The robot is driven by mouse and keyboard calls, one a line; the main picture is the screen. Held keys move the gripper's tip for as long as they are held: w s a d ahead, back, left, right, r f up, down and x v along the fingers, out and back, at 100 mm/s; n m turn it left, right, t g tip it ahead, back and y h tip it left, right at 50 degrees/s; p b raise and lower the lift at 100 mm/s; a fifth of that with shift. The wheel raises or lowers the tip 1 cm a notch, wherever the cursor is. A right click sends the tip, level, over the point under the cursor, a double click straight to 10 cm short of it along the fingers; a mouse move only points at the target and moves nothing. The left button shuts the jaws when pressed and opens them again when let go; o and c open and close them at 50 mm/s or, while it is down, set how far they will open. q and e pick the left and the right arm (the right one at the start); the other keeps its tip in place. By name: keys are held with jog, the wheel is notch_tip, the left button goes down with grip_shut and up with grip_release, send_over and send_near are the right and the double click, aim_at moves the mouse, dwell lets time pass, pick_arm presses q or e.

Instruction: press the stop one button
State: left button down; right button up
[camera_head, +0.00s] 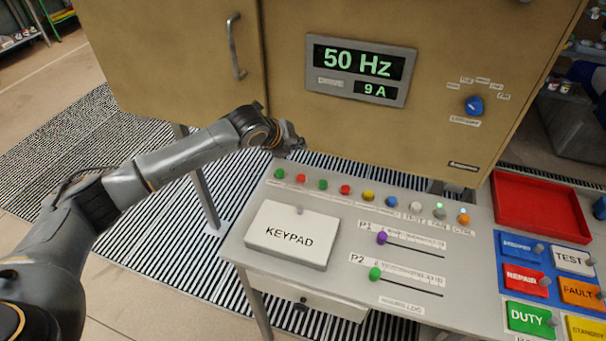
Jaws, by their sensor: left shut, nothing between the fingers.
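A row of small round buttons runs along the back of the sloping grey panel (340,270). From the left come a green button (280,174), a red button (301,179), a second green button (323,184) and a second red button (345,189). Their labels are too small to read, so I cannot tell by text which is stop one. My left gripper (294,145) is shut and empty. In the picture it appears just above the first green and red buttons, apart from them. My right gripper is not in view.
A tan cabinet (170,60) with a display (361,69) reading 50 Hz and 9 A stands behind the panel. A white keypad cover (293,234) and sliders P1 (382,237) and P2 (375,273) lie in front of the buttons. A red tray (545,205) sits right.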

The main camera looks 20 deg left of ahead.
pick_arm(q)
jog(key=b, duration=0.7)
send_over(299, 178)
notch_tip(299, 178, down, 7)
jog(key=shift+r, duration=0.1)
jog(key=shift+f+b, duration=0.45)
jog(key=shift+f, duration=0.6)
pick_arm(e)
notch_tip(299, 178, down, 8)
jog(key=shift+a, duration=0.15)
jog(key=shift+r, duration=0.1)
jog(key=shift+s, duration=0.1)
pick_arm(q)
jog(key=shift+f, duration=0.4)
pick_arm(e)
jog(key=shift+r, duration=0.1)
